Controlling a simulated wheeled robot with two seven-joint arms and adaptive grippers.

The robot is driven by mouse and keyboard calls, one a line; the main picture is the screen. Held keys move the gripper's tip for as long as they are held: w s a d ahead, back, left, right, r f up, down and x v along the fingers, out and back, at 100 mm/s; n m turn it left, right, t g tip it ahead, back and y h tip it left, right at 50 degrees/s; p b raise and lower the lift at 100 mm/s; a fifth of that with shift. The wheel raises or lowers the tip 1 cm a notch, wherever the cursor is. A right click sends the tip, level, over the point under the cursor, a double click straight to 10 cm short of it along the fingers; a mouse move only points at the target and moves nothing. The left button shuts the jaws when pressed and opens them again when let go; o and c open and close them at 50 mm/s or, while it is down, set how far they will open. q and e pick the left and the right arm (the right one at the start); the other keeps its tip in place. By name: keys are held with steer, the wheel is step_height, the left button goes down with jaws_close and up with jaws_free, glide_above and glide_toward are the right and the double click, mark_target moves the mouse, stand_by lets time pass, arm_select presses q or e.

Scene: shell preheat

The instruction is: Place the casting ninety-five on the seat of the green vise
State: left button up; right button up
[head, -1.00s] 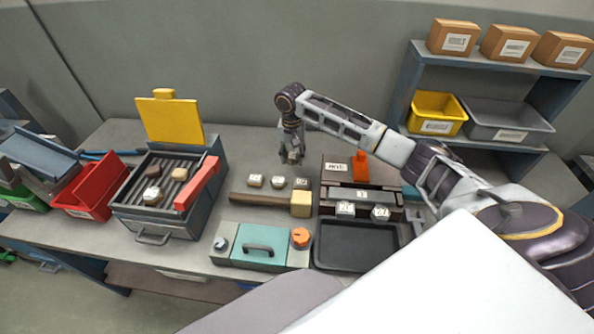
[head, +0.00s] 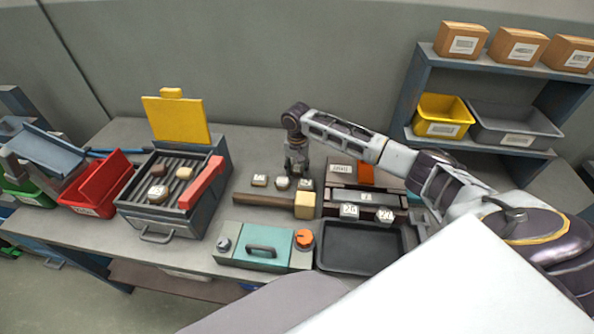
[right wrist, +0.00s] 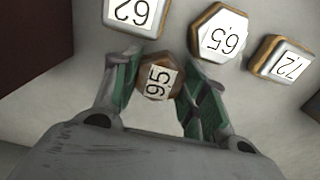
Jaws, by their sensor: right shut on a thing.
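My right gripper (head: 297,170) reaches down to the table behind a row of small castings. It is shut on the brown six-sided casting ninety-five (right wrist: 160,80), whose white label shows between the fingertips in the right wrist view. In the head view the fingers and the row hide this casting. Just beyond it in the right wrist view are castings marked 62 (right wrist: 132,14), 65 (right wrist: 220,36) and 72 (right wrist: 282,60), apart from the fingers. I cannot make out a green vise in either view. My left gripper is not in view.
A mallet (head: 262,199) lies in front of the row. A teal box with a handle (head: 264,246) and a black tray (head: 362,262) stand at the front. A dark block with an orange part (head: 366,174) is right of the gripper. A grill (head: 204,222) stands left.

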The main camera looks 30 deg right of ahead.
mark_target(297, 169)
steer(key=shift+f, duration=0.45)
steer(key=o, duration=1)
steer(key=shift+f, duration=0.1)
steer(key=shift+o, duration=0.2)
step_height(297, 169, up, 12)
steer(key=shift+o, duration=0.4)
